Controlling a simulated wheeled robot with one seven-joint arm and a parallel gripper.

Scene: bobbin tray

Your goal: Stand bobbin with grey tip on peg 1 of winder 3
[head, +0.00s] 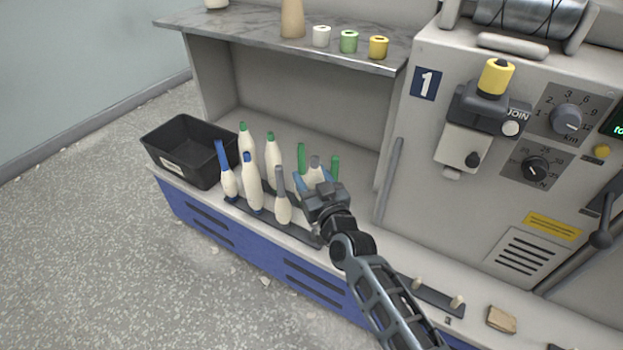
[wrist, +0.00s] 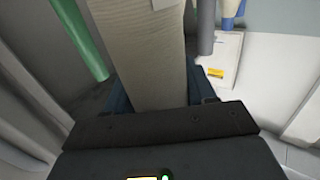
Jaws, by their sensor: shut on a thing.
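My gripper (head: 315,184) is shut on a cream bobbin with a grey tip (head: 315,163), among the bobbins in the rack. In the wrist view the held bobbin's cream yarn (wrist: 140,55) rises between the fingers; its tip is out of that view. I cannot tell whether its base is off the rack. Another grey-tipped bobbin (head: 282,200) stands to the left of my gripper. No winder marked 3 is in view; the machine in view carries a number 1 plate (head: 426,84).
Blue-tipped bobbins (head: 252,185) and green-tipped bobbins (head: 271,155) stand close by. A black bin (head: 190,150) is at the left end. Two short pegs (head: 457,302) stand on a dark strip at lower right, near a tan block (head: 502,319). A shelf (head: 260,36) overhangs the rack.

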